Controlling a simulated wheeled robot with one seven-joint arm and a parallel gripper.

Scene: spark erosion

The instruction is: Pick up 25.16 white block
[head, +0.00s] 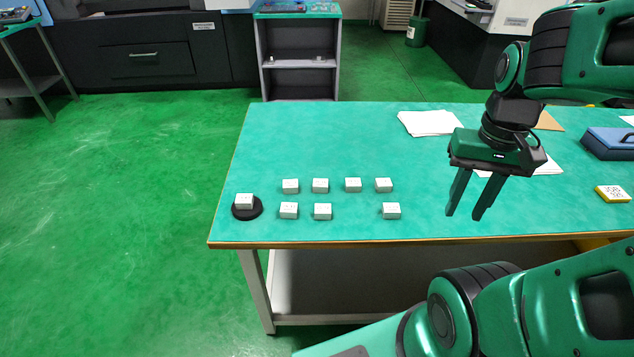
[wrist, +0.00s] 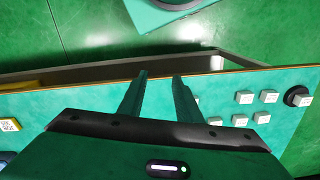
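Several small white blocks stand on the green table in two rows, left of my gripper in the head view. The back row runs from one block (head: 290,186) to another (head: 383,185). The front row has a block (head: 289,210), one beside it (head: 322,211) and, after a gap, another (head: 391,211). One more white block (head: 244,201) sits on a round black disc (head: 248,212) at the far left. Their markings are too small to read, so I cannot tell which is 25.16. My gripper (head: 463,215) is open and empty, pointing down; its fingers also show in the wrist view (wrist: 160,75).
The table (head: 330,135) holds white papers (head: 430,123), a blue case (head: 610,143) and a yellow box with a printed code (head: 612,194) on the right. A shelf unit (head: 299,75) stands behind it. The tabletop's left part is clear around the blocks.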

